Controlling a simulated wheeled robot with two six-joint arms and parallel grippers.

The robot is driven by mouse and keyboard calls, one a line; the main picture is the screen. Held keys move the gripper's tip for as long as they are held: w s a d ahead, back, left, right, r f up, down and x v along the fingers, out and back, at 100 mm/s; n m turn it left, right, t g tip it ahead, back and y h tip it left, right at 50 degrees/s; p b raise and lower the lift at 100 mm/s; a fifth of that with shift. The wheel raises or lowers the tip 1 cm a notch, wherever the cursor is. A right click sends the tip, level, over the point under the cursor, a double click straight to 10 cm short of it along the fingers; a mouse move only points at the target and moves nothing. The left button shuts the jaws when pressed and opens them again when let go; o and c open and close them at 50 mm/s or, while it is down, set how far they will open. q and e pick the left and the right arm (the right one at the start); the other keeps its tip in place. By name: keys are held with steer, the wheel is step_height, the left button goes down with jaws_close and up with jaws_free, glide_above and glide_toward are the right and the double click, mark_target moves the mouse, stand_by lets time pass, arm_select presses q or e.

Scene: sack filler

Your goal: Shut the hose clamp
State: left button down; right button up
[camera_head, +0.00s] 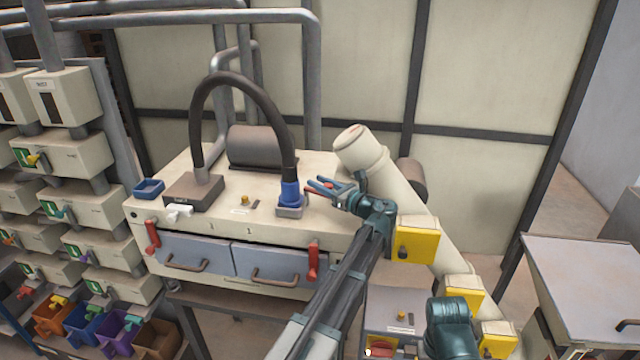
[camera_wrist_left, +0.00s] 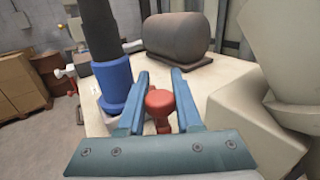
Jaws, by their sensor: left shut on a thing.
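The black hose (camera_head: 243,85) arches over the machine top and ends in a blue cuff (camera_head: 290,193) on a small grey base. In the left wrist view the blue cuff (camera_wrist_left: 114,84) stands just left of the fingers. The clamp's red lever (camera_head: 314,190) is at the right side of the cuff. My left gripper (camera_head: 325,187) reaches in at the cuff's right, and its fingers lie on both sides of the red lever knob (camera_wrist_left: 160,102) in the wrist view. The jaws are shut on that lever. The clamp's band is not clear to see. My right gripper is not in view.
A slanted cream tube (camera_head: 395,185) with yellow boxes stands right of the gripper. A dark cylinder (camera_head: 262,147) lies behind the hose. A blue tray (camera_head: 149,189) sits on the top's left end. Red latches (camera_head: 313,262) flank the drawers below.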

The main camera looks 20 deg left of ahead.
arm_select(q)
steer(key=s+m+t+h, duration=0.1)
steer(key=m+t, duration=0.1)
steer(key=s+m+t+h, duration=0.1)
steer(key=t+h, duration=0.1)
steer(key=t, duration=0.1)
steer(key=shift+s+a+m, duration=0.1)
steer(key=shift+a+m, duration=0.05)
steer(key=shift+m, duration=0.25)
steer(key=m+t+h, duration=0.3)
steer(key=shift+s+a, duration=0.25)
steer(key=shift+s, duration=0.15)
steer(key=shift+s+a+m+t+h, duration=0.1)
steer(key=shift+m+t+h, duration=0.45)
steer(key=shift+h, duration=0.3)
steer(key=shift+s+a+m+t+h, duration=0.1)
steer(key=shift+m+t+h, duration=0.45)
steer(key=shift+h, duration=0.6)
steer(key=c, duration=0.6)
jaws_free()
steer(key=shift+w+d, duration=0.1)
steer(key=shift+w, duration=0.05)
